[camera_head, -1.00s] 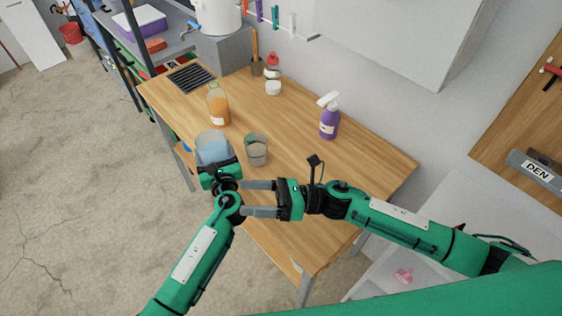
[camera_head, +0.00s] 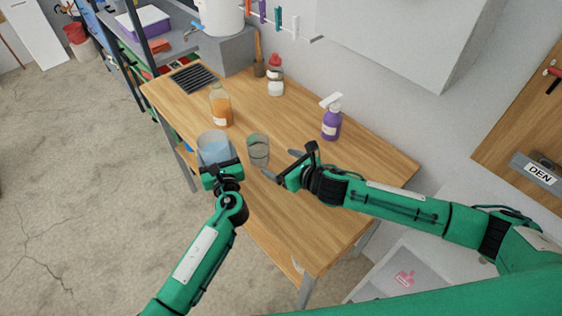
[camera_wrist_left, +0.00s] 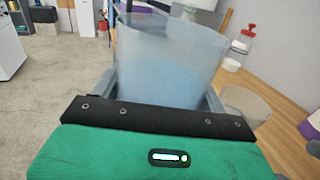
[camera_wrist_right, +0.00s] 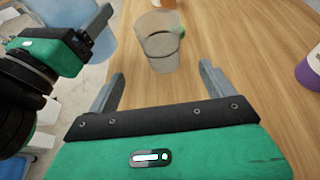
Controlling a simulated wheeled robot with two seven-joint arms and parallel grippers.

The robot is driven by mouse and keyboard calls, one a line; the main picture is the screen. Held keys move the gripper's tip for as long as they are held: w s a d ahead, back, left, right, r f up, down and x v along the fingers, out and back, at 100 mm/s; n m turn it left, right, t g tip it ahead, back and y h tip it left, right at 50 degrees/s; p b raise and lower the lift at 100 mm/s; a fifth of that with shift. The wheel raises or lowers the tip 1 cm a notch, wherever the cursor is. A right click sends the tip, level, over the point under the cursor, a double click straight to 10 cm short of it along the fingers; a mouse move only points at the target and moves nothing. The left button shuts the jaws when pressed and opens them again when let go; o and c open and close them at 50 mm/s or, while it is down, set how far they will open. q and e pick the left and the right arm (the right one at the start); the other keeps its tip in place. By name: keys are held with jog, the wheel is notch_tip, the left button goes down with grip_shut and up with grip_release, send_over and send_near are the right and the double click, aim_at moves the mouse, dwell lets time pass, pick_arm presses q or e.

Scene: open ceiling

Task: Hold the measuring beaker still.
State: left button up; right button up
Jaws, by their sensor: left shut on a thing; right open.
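The measuring beaker (camera_head: 213,148) is a clear, wide vessel with blue liquid, near the table's left front edge. My left gripper (camera_head: 217,165) is shut on it, with a finger on each side. The beaker also fills the middle of the left wrist view (camera_wrist_left: 170,65). A clear glass (camera_head: 258,150) stands on the table just right of the beaker. My right gripper (camera_head: 281,165) is open and empty, its fingers pointing toward the glass. In the right wrist view the glass (camera_wrist_right: 160,45) is ahead of the open fingers, apart from them.
An orange-filled bottle (camera_head: 220,106) stands behind the beaker. A purple spray bottle (camera_head: 331,120) stands right on the wooden table (camera_head: 350,175). A red-capped bottle (camera_head: 275,75) and a black grate (camera_head: 193,79) are farther back. The table's right front is clear.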

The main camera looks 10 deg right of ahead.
aim_at(259, 152)
pick_arm(q)
jog(key=shift+r, duration=0.1)
pick_arm(e)
jog(key=shift+w+a+f, duration=0.1)
jog(key=shift+w+f, duration=0.15)
jog(key=shift+w, duration=0.15)
jog(key=x, duration=1.1)
jog(key=c, duration=1)
pick_arm(q)
jog(key=shift+f, duration=1.55)
pick_arm(e)
jog(key=shift+c, duration=0.2)
